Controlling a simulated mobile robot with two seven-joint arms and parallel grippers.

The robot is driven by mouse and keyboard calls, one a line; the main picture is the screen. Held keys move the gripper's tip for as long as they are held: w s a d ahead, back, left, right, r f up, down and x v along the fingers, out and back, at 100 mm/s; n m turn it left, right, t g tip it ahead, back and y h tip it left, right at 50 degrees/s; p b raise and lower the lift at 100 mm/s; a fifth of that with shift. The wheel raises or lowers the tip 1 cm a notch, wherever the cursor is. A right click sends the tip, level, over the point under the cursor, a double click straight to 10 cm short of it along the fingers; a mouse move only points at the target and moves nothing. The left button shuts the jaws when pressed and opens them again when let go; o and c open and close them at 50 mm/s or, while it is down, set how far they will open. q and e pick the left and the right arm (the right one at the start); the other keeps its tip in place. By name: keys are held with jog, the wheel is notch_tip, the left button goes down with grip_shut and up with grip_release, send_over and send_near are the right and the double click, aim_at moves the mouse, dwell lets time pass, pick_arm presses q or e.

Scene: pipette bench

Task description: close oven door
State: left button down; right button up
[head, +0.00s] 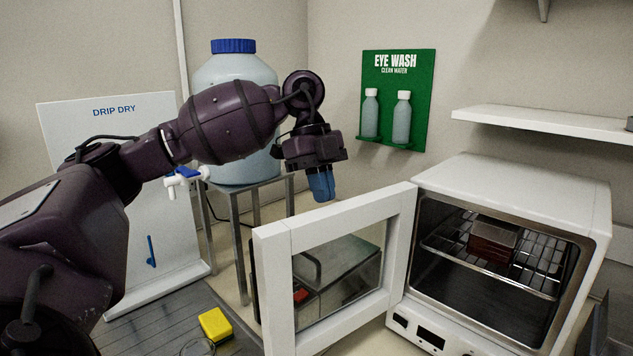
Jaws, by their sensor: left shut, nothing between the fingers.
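The white oven (517,180) stands at the right with its chamber open to view. Its white-framed glass door (274,277) is swung wide open, hinged at the oven's left side and reaching toward me. Inside the oven, a brown box-like item (493,240) sits on a wire rack (452,249). My left gripper (322,190) has blue fingers, is shut and empty, and hangs pointing down just above and behind the door's top edge. I cannot tell whether it touches the door. My right gripper is not in view.
A large blue-capped tank (236,78) stands on a metal stand behind my left arm. A green eye wash board (424,100) with two bottles hangs on the wall. A white shelf (545,125) is above the oven. A yellow item (215,325) lies at the lower left.

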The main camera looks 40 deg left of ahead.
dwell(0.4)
pick_arm(q)
jog(key=shift+s+d+n, duration=0.3)
jog(key=shift+d+n, duration=0.2)
jog(key=shift+d, duration=0.2)
